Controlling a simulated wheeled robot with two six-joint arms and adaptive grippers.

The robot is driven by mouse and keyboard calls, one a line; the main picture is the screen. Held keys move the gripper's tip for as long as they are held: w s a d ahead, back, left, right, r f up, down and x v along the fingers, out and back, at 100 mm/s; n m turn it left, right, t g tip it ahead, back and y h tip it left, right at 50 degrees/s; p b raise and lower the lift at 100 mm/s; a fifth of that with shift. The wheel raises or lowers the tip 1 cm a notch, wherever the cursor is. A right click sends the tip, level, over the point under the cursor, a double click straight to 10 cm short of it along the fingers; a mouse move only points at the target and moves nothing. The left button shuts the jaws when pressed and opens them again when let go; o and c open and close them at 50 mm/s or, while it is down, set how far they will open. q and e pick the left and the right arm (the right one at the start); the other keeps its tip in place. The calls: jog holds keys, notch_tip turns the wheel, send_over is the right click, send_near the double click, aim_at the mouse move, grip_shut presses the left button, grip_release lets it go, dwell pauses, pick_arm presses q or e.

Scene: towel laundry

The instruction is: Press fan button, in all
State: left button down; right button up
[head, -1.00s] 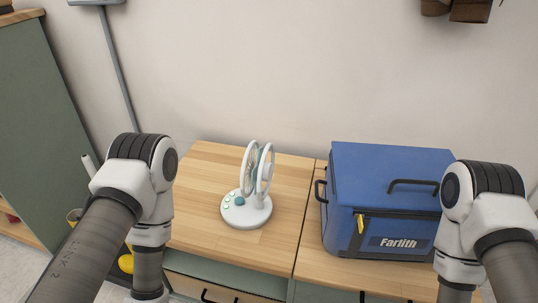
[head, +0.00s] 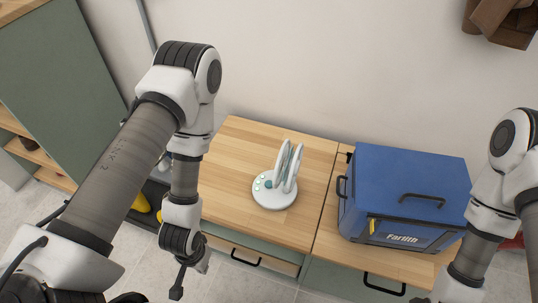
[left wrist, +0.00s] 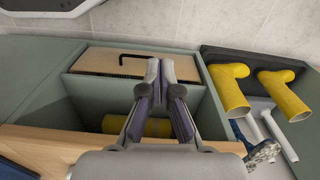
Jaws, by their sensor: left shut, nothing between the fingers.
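The small white fan (head: 275,188) stands upright on the wooden cabinet top (head: 235,150), with its round head seen nearly edge-on. Teal and pale buttons (head: 263,183) sit on the left part of its round base. In the head view my left arm is to the left of the fan, its wrist low in front of the cabinet. My left gripper (left wrist: 160,65) shows in the left wrist view, shut and empty, apart from the fan, which is not in that view. My right gripper is out of view; only my right arm shows at the right edge.
A blue "Farlith" cooler box (head: 405,190) stands right of the fan. Cabinet drawers with black handles (head: 245,258) are below. The wood around the fan is clear.

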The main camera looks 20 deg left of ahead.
pick_arm(q)
notch_tip(320, 180, up, 10)
jog(key=w+p, duration=0.2)
jog(key=p, duration=0.4)
notch_tip(320, 180, up, 8)
jog(key=f+n+t+h+p, duration=0.1)
jog(key=n+t+h+p, duration=0.3)
jog(key=t, duration=0.5)
send_over(267, 184)
jog(key=b, duration=0.1)
jog(key=shift+r+n+y, duration=0.25)
jog(key=shift+n+y, duration=0.05)
jog(key=shift+y, duration=0.2)
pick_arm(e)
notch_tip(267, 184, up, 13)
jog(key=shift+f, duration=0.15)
pick_arm(q)
notch_tip(267, 184, down, 8)
jog(key=b, duration=0.7)
jog(key=shift+f+b, duration=0.3)
jog(key=shift+f, duration=0.15)
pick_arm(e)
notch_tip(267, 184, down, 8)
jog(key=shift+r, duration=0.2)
pick_arm(q)
jog(key=shift+f, duration=0.1)
